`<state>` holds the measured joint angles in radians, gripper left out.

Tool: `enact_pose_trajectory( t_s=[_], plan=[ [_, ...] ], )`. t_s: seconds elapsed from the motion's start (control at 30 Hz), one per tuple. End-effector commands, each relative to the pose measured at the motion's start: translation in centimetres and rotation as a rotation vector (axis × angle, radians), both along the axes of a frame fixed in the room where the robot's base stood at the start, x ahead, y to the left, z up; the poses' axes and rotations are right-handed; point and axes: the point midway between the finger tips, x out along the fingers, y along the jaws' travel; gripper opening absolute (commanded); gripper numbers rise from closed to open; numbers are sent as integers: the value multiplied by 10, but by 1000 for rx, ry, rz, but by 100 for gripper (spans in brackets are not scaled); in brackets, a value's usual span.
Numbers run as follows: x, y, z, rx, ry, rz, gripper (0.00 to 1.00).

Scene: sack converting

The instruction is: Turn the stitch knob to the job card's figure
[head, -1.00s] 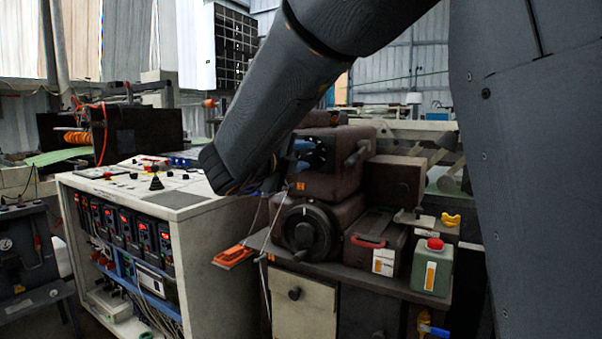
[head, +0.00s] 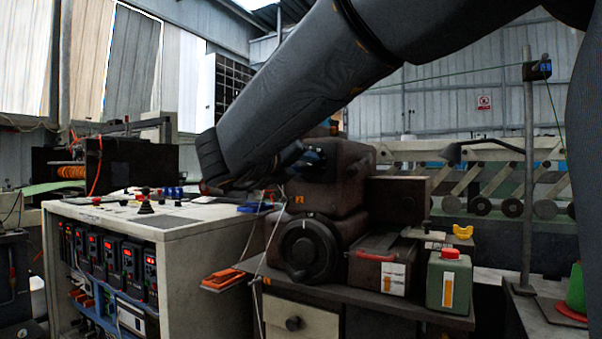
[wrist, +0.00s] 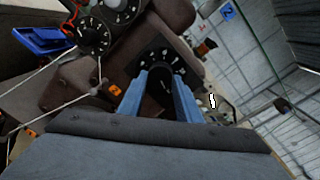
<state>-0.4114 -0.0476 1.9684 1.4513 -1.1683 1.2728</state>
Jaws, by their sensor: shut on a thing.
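In the wrist view my gripper (wrist: 160,76) has its two blue fingers around a dark knob (wrist: 158,97) and is shut on it. The knob sits on a black dial (wrist: 165,60) with white figures around its edge. The fingers hide part of the dial, and its figures are too small to read surely. In the head view this dial is on the upper brown housing (head: 333,187), largely hidden behind my arm and fingers. I cannot make out which card is the job card or read any figure on one.
Below is a large black handwheel (head: 309,250). A control cabinet (head: 200,232) is at left. Two other dials, one of them here (wrist: 95,36), show in the wrist view.

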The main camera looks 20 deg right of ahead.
Motion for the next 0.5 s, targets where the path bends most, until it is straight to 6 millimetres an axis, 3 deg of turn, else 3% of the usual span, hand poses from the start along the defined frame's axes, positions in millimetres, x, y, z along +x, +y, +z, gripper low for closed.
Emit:
enact_pose_trajectory(
  t_s=[0.47,0.5],
  plan=[
    [0,0,-1,12,-8,1,9],
    [0,0,-1,12,-8,1,34]
  ],
)
